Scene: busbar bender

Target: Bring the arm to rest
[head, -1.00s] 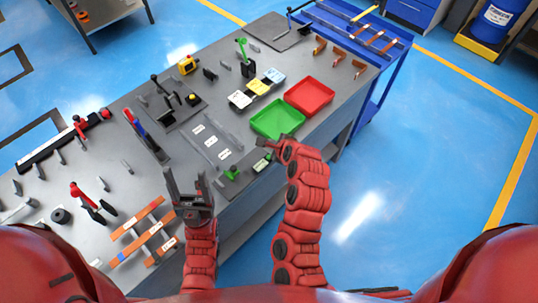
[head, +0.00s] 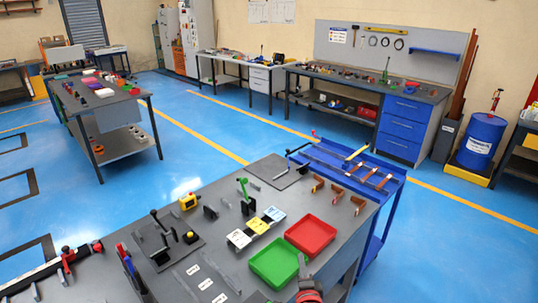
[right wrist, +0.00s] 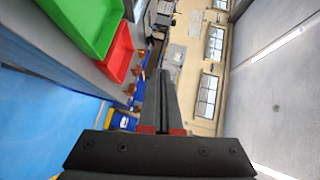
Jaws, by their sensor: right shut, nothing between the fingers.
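My right gripper (head: 302,262) shows at the bottom edge of the head view, just beside the green tray (head: 273,263). In the right wrist view its two dark fingers (right wrist: 163,78) are together with nothing between them. Only its tip and a bit of my red wrist show in the head view; the rest of the arm is below the picture. The green tray also shows at the upper left of the right wrist view (right wrist: 85,22).
A blue drum (head: 480,140) stands at right. The blue floor right of the bench is clear.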

